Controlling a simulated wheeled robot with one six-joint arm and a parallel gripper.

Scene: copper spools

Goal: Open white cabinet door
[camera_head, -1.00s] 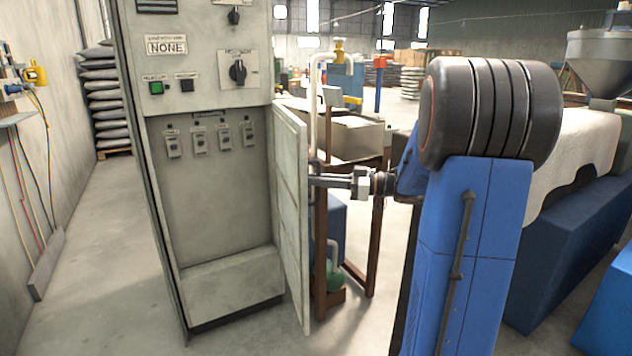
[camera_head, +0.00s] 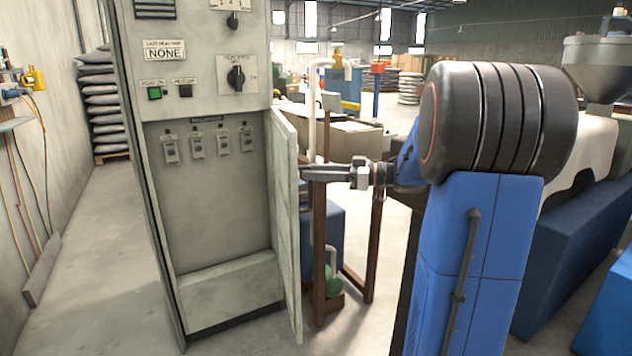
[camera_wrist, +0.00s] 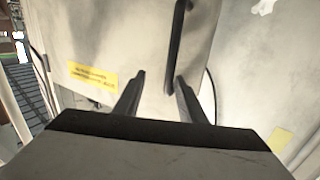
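The white cabinet (camera_head: 218,240) stands left of centre in the head view. Its lower door (camera_head: 286,225) is swung out toward me, hinged on the right side. The compartment behind it is exposed. My gripper (camera_head: 304,173) is at the door's outer side, near its free edge; its tips are partly hidden by the door. In the wrist view my gripper (camera_wrist: 160,88) shows two separated fingers. A dark bar handle (camera_wrist: 179,45) on the door's outer face ends between them, nearer the right finger. I cannot tell whether they touch.
A brown frame (camera_head: 320,235) stands just right of the door. A green rounded object (camera_head: 333,280) lies low behind it. Blue machinery (camera_head: 565,235) stands at the right. The floor (camera_head: 110,260) left of the cabinet is clear.

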